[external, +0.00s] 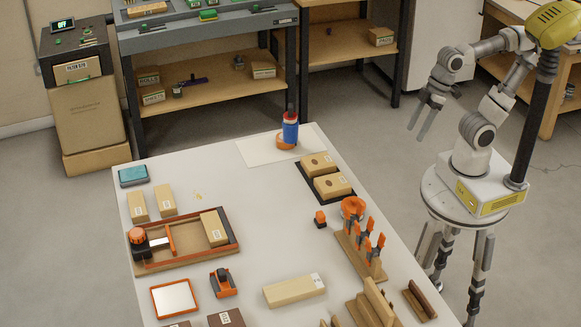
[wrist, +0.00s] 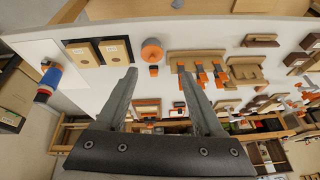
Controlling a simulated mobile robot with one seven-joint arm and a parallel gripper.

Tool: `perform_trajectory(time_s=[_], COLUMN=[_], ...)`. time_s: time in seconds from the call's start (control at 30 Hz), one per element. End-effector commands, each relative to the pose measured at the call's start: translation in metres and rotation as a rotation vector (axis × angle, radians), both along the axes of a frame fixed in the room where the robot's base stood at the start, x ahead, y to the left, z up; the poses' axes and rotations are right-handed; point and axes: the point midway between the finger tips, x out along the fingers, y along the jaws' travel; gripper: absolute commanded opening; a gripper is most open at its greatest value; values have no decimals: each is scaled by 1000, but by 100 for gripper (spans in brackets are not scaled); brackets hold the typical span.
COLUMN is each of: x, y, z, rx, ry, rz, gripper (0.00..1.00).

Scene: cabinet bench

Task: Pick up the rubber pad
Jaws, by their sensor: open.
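I cannot be sure which thing is the rubber pad. A flat teal block with a dark edge (external: 133,175) lies at the table's back left corner and may be it; I cannot make it out in the wrist view. A thin black mat (external: 349,194) under two tan blocks is another flat piece. My gripper (external: 424,122) is open and empty, raised off the right side of the table, far from the teal block. Its two spread fingers (wrist: 157,74) show in the wrist view with nothing held between them.
A blue bottle (external: 290,130) stands on a pale sheet at the back. An orange-edged tray (external: 190,257) holds a tool and a tan box. Orange clamps (external: 367,243) stand on a wooden rack at the right. Small tan boxes (external: 137,207) lie before the teal block.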

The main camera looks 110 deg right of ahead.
Motion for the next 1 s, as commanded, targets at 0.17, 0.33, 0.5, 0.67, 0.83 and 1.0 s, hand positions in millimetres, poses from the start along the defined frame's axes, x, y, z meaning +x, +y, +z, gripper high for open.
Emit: perform_trajectory(time_s=[0.17, 0.33, 0.5, 0.67, 0.83, 1.0], x=[35, 71, 108, 143, 177, 208], y=[-4, -11, -22, -38, -61, -87], z=[0, -6, -18, -36, -60, -90], rx=[135, 270, 408, 543, 692, 847], ry=[140, 266, 388, 503, 622, 739], rz=[-169, -332, -489, -637, -787, -928], gripper=[69, 69, 69, 69, 69, 69])
